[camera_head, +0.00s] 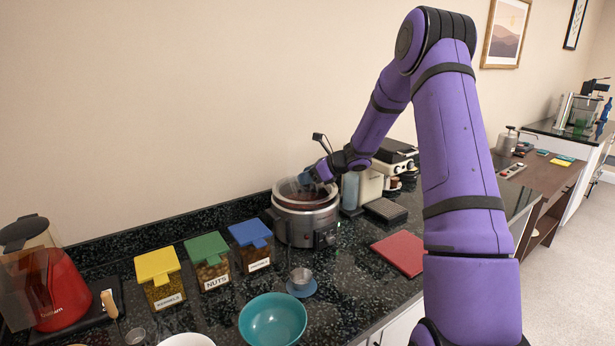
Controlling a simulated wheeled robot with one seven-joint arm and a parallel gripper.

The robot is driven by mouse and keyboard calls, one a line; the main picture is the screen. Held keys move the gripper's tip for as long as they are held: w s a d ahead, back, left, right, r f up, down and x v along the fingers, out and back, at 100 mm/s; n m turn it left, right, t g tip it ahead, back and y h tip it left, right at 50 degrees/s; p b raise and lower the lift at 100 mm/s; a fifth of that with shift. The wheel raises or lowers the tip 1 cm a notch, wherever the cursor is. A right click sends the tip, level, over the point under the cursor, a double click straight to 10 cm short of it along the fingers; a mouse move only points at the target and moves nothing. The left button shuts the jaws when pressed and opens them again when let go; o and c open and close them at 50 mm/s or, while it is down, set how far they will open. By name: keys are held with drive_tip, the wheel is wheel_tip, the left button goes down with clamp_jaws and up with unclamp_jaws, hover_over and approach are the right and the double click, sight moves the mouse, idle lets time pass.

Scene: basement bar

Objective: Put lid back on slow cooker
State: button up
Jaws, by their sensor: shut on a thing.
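The slow cooker (298,228) is a round grey and black pot standing on the dark speckled counter near the wall. My gripper (304,182) is at its top, reaching in from the right, and is shut on the lid (290,188). The lid looks clear and sits tilted at or just over the cooker's rim. I cannot tell whether the lid touches the rim all round. My wrist and fingers hide part of the lid's right side and its handle.
Jars with yellow (157,264), green (206,247) and blue (250,232) lids stand left of the cooker. A red board (401,252) lies to the right.

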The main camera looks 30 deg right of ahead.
drive_tip(key=shift+f, duration=0.6)
drive_tip(key=o, duration=1.2)
drive_tip(key=shift+c, duration=0.2)
